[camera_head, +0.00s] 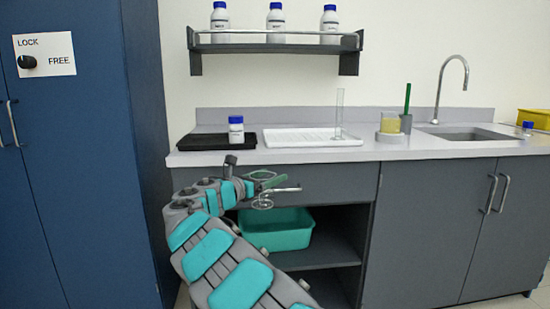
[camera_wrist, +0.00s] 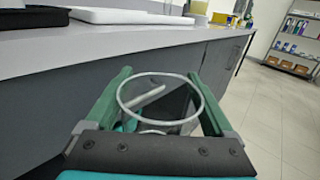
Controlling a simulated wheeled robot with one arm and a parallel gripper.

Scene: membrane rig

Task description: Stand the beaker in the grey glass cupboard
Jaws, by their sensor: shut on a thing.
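The clear glass beaker (camera_wrist: 160,108) is between the two green fingers of my gripper (camera_wrist: 162,92), which is shut on it. Its round rim faces the wrist camera. In the head view the beaker (camera_head: 262,202) is faint and partly hidden by my gripper (camera_head: 270,183); it is in the air in front of the bench's drawer front, below the worktop. A grey cupboard (camera_head: 440,232) with two shut doors and bar handles is under the bench at the right, apart from my gripper. No label on it is visible.
An open grey shelf bay below my gripper holds a teal tub (camera_head: 290,238). The worktop (camera_head: 385,152) bears a black tray (camera_head: 190,142), a white rack tray (camera_head: 300,143) with a tall cylinder, and a sink. A blue cabinet (camera_head: 90,160) stands left. The floor at right is clear.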

